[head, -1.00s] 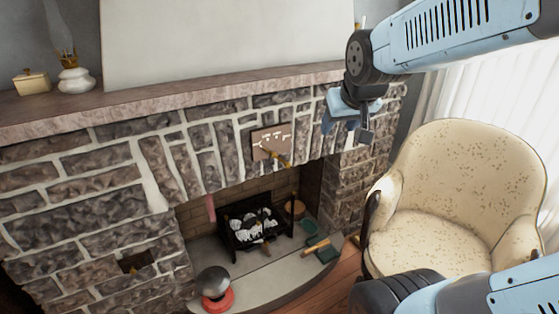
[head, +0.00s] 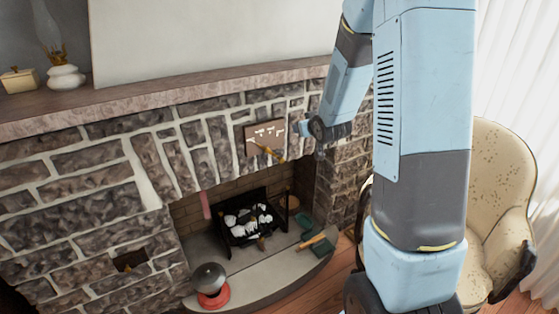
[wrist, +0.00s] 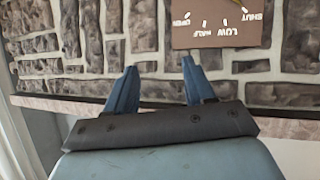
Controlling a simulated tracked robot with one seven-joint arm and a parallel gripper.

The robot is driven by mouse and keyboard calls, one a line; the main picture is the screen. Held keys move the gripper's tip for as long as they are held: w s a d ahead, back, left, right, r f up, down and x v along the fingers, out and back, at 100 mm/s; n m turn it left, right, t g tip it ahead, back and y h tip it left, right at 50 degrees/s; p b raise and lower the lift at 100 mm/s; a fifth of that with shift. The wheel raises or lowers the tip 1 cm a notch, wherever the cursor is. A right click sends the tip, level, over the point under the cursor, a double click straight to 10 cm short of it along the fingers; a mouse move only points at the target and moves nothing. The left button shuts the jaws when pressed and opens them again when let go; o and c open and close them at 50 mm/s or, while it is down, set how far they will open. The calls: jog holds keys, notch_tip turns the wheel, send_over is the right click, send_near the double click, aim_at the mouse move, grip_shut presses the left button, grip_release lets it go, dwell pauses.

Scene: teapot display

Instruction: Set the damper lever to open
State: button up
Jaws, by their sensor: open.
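The brown damper plate (head: 265,134) with white lettering is on the stone fireplace face, above the firebox. A brass lever (head: 270,151) shows at its lower part; which label it points at I cannot tell. In the head view my wrist is just right of the plate, with the fingers barely visible.
The stone mantel (head: 160,96) juts out above the plate. Below are the firebox grate (head: 247,222), a red-based pot (head: 211,285) and a green-and-wood item (head: 313,243) on the hearth. A cream armchair (head: 490,190) stands at the right, partly behind my arm.

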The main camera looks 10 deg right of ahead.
jog(key=w+f+n+t+y, duration=0.15)
jog(key=w+f, duration=0.25)
jog(key=f, duration=0.6)
jog(key=t+y, duration=0.3)
jog(key=y, duration=0.1)
send_near(283, 162)
jog(key=x, duration=1.2)
jog(key=shift+w+a, duration=0.2)
jog(key=shift+a, duration=0.05)
jog(key=shift+c, duration=0.2)
jog(key=shift+d, duration=0.15)
grip_shut()
